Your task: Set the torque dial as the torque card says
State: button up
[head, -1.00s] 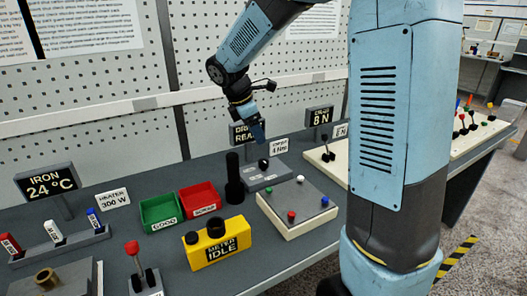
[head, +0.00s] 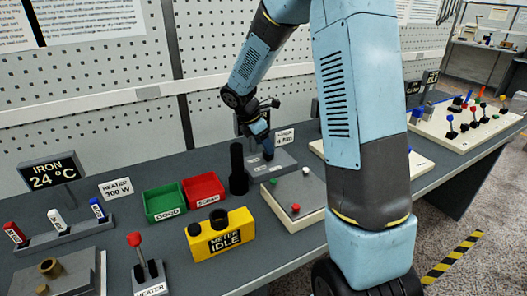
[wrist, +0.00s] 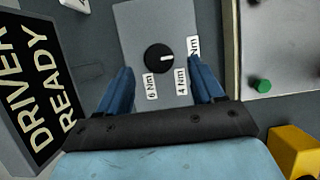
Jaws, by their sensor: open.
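The torque dial is a round black knob (wrist: 159,57) on a grey box (wrist: 135,20), which also shows in the head view (head: 283,166). Its white mark points right, roughly toward a label ending in N (wrist: 195,47), which my finger partly hides. Labels 4 Nm (wrist: 181,82) and 6 Nm (wrist: 151,87) lie below it. The torque card (head: 284,138) stands behind the box; its small text seems to read 4 Nm. My gripper (wrist: 160,68) is open, one finger on either side of the knob in the wrist view; contact is not visible.
A DRIVER READY sign (wrist: 38,95) stands beside the box. A black cylinder (head: 238,168) stands to its left, near red (head: 204,188) and green (head: 164,202) bins. A pale panel with coloured buttons (head: 290,205) and a yellow meter (head: 220,235) are in front.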

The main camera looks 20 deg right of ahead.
jog(key=shift+x, duration=1.95)
